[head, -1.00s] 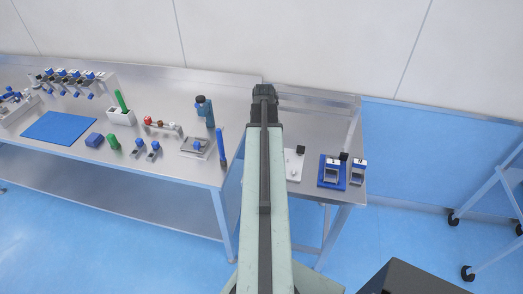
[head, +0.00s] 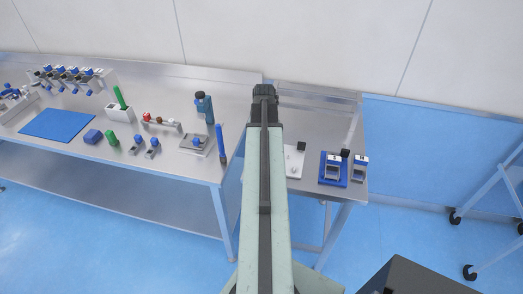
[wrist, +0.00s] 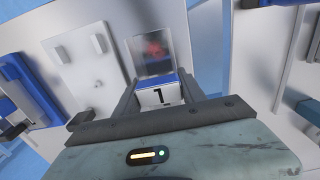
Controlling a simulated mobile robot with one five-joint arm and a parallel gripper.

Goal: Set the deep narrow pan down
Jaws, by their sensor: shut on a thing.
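The deep narrow pan (wrist: 153,52) shows in the wrist view as a shiny grey box-like piece with a dark reddish patch inside or reflected in it. A white and blue block marked "1" (wrist: 158,97) is at its near end. My gripper (wrist: 156,84) is shut on this block, with one finger on each side. Whether the pan touches the surface below cannot be told. In the head view my arm hides the pan and the fingertips.
A small side table (head: 315,107) carries a white plate (head: 291,165), a blue-based device (head: 333,181) and another small device (head: 360,170). A long bench (head: 165,82) on the left holds a blue mat (head: 57,124) and several tools. A blue upright piece (head: 221,143) stands near its right edge.

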